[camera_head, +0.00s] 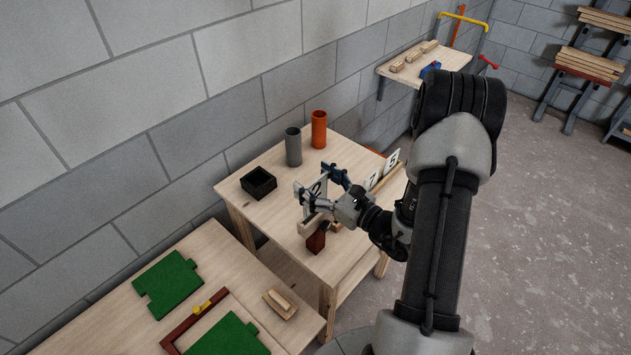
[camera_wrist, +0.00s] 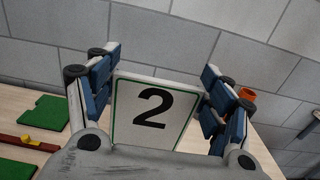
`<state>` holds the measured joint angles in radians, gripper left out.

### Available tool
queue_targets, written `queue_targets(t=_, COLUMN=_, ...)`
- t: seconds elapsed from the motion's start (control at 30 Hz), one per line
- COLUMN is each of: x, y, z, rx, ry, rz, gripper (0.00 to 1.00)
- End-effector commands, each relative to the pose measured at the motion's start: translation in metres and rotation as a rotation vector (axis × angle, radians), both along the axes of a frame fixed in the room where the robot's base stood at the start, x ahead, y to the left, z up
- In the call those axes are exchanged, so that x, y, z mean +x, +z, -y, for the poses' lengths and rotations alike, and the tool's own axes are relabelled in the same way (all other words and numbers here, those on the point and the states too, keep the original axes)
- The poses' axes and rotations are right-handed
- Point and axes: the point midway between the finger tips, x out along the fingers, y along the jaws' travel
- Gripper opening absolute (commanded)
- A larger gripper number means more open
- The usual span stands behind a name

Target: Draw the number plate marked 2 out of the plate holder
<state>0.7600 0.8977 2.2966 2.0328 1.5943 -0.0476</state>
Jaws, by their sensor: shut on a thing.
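The number plate marked 2 (camera_wrist: 152,112) is white with a green border and a black numeral. My gripper (camera_head: 318,186) is shut on it, with one blue-padded finger at each side edge in the wrist view. In the head view the plate (camera_head: 308,188) stands roughly upright over the near end of the wooden plate holder (camera_head: 308,227). My gripper hides much of the holder, and I cannot tell whether the plate's lower edge is still in the slot. Two other plates, marked 7 (camera_head: 373,180) and what looks like 5 (camera_head: 392,161), stand farther along the holder.
On the same table stand a black open box (camera_head: 258,183), a grey cylinder (camera_head: 293,147) and an orange cylinder (camera_head: 319,129). A dark red block (camera_head: 316,241) is near the holder's near end. A grey block wall runs behind.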

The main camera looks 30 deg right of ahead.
Motion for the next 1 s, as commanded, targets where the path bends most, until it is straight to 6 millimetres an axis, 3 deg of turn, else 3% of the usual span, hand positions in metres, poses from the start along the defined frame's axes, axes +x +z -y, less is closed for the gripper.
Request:
queue_targets(t=0.33, x=0.000, y=0.002, z=0.000, rx=0.000, ry=0.000, rz=0.000, gripper=0.50)
queue_targets(t=0.73, x=0.000, y=0.030, z=0.000, rx=0.000, ry=0.000, rz=0.001, gripper=0.50)
queue_targets(t=1.0, x=0.000, y=0.030, z=0.000, rx=0.001, ry=0.000, rz=0.000, gripper=0.50)
